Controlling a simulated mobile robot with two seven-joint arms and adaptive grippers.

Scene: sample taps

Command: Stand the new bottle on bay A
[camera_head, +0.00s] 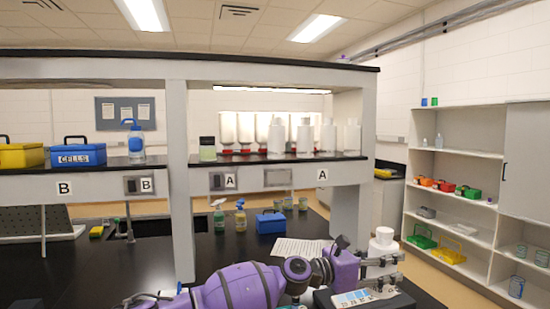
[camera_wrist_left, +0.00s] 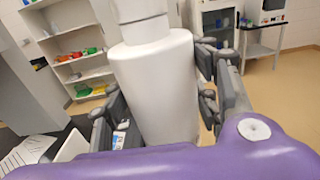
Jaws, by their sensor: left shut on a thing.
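My left gripper (camera_head: 388,266) is in the lower right of the head view, in front of and below the bay A shelf. It is shut on a white bottle (camera_head: 382,247), which looks upright. In the left wrist view the bottle (camera_wrist_left: 160,85) fills the middle, with gripper fingers on both sides. Bay A is the shelf section with the A labels (camera_head: 322,175). White bottles (camera_head: 276,139) stand on its right half, and a jar with pale green content (camera_head: 207,150) stands at its left end. My right gripper is out of view.
A grey post (camera_head: 180,180) parts bay A from bay B (camera_head: 63,188), which holds a blue CELLS box (camera_head: 78,154) and a blue-topped bottle (camera_head: 136,143). Spray bottles (camera_head: 240,218) and a blue box (camera_head: 270,222) stand on the black bench below. The shelf's front middle looks clear.

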